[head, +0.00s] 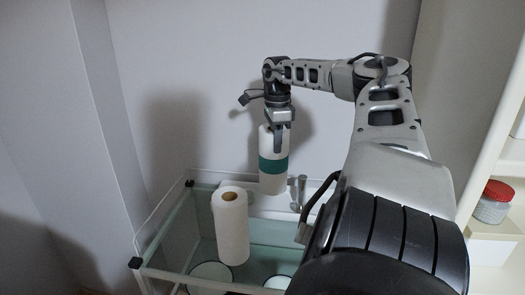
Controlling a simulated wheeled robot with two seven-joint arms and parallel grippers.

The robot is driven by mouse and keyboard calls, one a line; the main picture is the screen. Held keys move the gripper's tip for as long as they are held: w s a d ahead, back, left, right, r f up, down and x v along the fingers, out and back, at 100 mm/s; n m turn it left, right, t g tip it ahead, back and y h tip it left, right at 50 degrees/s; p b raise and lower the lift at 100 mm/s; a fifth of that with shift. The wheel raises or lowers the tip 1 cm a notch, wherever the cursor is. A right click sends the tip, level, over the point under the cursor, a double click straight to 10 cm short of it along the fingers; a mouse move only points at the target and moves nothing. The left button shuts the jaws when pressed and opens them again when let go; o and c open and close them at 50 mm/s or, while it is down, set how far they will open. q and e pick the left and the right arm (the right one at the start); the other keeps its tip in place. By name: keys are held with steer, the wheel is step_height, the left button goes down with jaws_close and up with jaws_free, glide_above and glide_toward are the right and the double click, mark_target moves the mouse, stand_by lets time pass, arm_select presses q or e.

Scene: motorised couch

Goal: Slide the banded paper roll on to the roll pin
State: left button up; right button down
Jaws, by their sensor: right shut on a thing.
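The banded paper roll (272,178) is white with a green band around its middle. My right gripper (278,138) is shut on its top end from above and holds it about upright over the back of the glass-sided cart (178,212). A grey metal upright post (301,190), which looks like the roll pin, stands just right of the roll's lower end. The roll and the post are apart in the picture; their depth is hard to tell. My left gripper is not in view.
A plain white paper roll (232,232) stands in the cart, left and nearer. White round dishes (210,274) lie low in the cart. A wall is close behind. A jar with a red lid (494,202) sits on a shelf at the right.

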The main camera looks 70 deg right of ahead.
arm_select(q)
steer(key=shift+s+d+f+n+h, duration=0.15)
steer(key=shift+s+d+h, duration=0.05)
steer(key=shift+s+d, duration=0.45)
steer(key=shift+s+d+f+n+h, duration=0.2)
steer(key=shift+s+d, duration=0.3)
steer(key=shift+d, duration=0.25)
arm_select(e)
steer(key=s+d+r+m, duration=0.4)
steer(key=s+r, duration=0.3)
steer(key=r, duration=0.2)
steer(key=shift+d+r+m, duration=0.3)
steer(key=shift+d, duration=0.45)
arm_select(q)
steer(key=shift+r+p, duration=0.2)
steer(key=shift+p, duration=0.15)
arm_select(e)
steer(key=shift+r, duration=0.1)
arm_select(q)
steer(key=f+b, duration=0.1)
steer(key=b, duration=0.1)
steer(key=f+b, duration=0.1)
steer(key=b, duration=0.1)
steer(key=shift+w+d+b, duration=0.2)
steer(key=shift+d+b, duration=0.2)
arm_select(e)
step_height(320, 180, down, 6)
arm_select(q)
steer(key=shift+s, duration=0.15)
